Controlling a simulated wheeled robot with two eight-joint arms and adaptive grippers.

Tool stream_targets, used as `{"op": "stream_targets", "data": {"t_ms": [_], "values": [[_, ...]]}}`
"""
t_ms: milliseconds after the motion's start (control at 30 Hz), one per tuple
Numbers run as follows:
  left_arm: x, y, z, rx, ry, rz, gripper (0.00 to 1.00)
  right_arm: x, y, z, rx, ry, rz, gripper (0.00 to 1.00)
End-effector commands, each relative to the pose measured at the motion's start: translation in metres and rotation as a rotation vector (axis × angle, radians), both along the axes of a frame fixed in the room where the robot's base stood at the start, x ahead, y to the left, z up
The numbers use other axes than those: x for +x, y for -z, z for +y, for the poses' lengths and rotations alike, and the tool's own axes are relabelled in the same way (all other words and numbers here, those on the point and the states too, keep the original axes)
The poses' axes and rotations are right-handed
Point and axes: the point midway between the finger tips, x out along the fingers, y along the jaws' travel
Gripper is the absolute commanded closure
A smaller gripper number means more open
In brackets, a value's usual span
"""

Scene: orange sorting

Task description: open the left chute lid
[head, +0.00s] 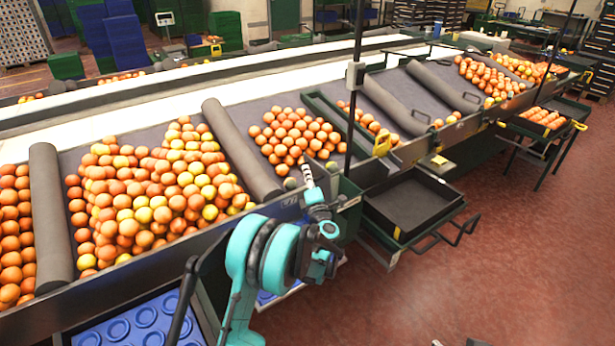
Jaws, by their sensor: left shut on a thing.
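My left gripper (307,171) reaches up from the lower middle to the front edge of a chute that holds a pile of oranges (290,132). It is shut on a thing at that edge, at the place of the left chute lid. The grip and most of the lid are hidden or too small to make out, so I cannot tell how far the lid is raised.
A grey roller-like divider (240,150) and a larger orange pile (150,195) lie to the left. A blue tray (135,322) is at lower left. Red floor at right is open.

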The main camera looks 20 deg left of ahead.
Motion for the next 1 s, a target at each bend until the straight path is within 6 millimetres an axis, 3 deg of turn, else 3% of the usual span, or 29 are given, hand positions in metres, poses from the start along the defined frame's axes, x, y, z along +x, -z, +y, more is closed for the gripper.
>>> {"op": "stream_targets", "data": {"t_ms": [467,500,833,1000], "values": [[0.0,0.0,0.002,-0.005,-0.004,-0.01,1.0,0.0,0.0,0.0,0.0,0.0,0.0,0.6],[0.0,0.0,0.002,-0.005,-0.004,-0.01,0.8,0.0,0.0,0.0,0.0,0.0,0.0,0.6],[-0.001,0.001,0.0,-0.006,-0.001,-0.008,0.8,0.0,0.001,0.0,0.0,0.0,0.0,0.6],[-0.017,0.003,-0.011,-0.007,0.001,-0.008,0.8,0.0,0.001,0.0,0.0,0.0,0.0,0.6]]}}
